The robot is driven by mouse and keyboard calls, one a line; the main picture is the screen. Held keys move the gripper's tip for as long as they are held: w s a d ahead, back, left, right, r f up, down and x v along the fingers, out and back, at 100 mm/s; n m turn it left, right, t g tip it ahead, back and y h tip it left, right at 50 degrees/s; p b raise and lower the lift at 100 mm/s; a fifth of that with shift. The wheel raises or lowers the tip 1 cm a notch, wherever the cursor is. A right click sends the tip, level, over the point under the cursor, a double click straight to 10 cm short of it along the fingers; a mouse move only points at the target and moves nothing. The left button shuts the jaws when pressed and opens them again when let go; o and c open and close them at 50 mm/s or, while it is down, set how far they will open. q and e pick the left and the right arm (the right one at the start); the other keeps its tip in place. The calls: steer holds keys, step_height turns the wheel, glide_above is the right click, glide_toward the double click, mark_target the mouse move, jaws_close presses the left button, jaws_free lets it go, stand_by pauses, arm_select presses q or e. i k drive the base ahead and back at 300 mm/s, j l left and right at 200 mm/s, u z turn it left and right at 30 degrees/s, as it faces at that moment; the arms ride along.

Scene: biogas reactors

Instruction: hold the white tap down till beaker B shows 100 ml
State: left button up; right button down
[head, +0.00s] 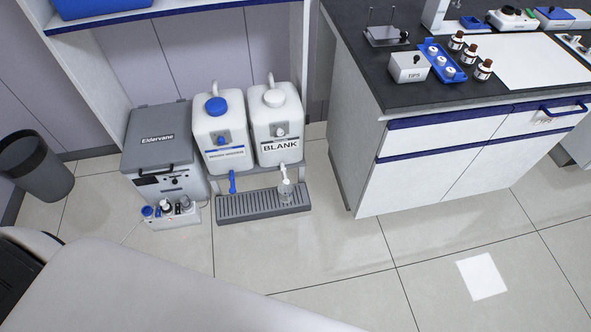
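The white tap (284,173) sticks out at the bottom front of the white canister labelled BLANK (275,124). A small clear beaker (285,193) stands below the white tap on the grey slotted drip tray (240,219). Any letter, scale or liquid level on the beaker is too small to read. A blue tap (232,182) sits on the neighbouring blue-capped canister (220,128). Neither of my grippers is in view; nothing is seen touching the white tap.
A grey Eldervane box (158,150) stands left of the canisters, with small bottles in a tray (172,215) before it. A bin (36,165) is further left. A lab bench (440,150) is at right. The tiled floor (400,260) is clear, with a white square (482,276).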

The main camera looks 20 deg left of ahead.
mark_target(286, 182)
steer(key=i+j+z, duration=0.1)
steer(key=j, duration=0.65)
steer(key=i+j, duration=0.15)
steer(key=j, duration=0.6)
steer(key=i+j+z, duration=0.15)
steer(key=j, duration=0.6)
